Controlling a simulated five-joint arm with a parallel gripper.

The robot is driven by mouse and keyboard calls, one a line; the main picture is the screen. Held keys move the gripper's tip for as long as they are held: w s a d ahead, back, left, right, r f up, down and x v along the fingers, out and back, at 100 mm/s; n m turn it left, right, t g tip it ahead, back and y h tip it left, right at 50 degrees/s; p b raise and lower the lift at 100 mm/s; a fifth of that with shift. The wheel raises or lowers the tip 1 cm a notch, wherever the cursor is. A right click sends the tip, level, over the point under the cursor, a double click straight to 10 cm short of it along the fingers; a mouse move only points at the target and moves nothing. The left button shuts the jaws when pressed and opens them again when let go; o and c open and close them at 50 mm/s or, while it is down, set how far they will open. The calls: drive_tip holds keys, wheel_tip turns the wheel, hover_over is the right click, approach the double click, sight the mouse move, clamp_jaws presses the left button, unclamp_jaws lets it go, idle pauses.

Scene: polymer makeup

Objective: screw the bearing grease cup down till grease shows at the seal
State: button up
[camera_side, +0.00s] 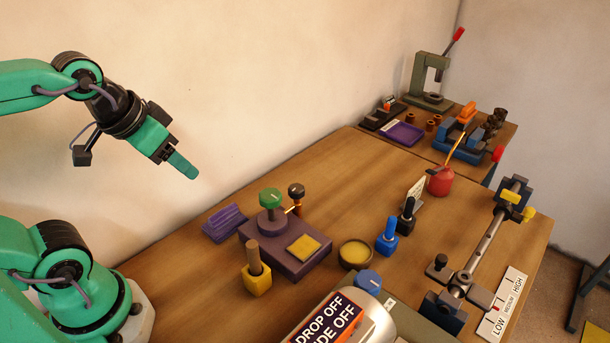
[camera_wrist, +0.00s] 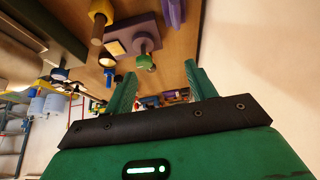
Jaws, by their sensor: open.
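My gripper (camera_side: 184,166) is open and empty, raised in the air left of the bench. Its two green fingers stand apart in the wrist view (camera_wrist: 161,88). I cannot tell for certain which part is the grease cup. A round green knob (camera_side: 270,197) stands on a purple block (camera_side: 290,250); it also shows between the fingers, farther off, in the wrist view (camera_wrist: 146,62). A shaft (camera_side: 484,246) lies in dark bearing blocks at the right, with yellow caps (camera_side: 511,197) at its far end. No seal or grease is clear.
A yellow block with a wooden handle (camera_side: 256,270), an open tin (camera_side: 355,254), a blue block with a post (camera_side: 387,238) and a red oil can (camera_side: 440,181) stand on the bench. Bare wood lies behind the purple block.

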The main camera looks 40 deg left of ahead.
drive_tip(key=shift+w, duration=0.1)
idle(0.6)
drive_tip(key=m+g, duration=0.2)
drive_tip(key=g, duration=0.3)
hover_over(296, 187)
drive_tip(key=f, duration=0.8)
drive_tip(key=shift+s, duration=0.2)
drive_tip(key=shift+w+f+m+g, duration=0.2)
drive_tip(key=shift+f+m+g, duration=0.1)
drive_tip(key=shift+f, duration=0.15)
drive_tip(key=shift+f, duration=3.75)
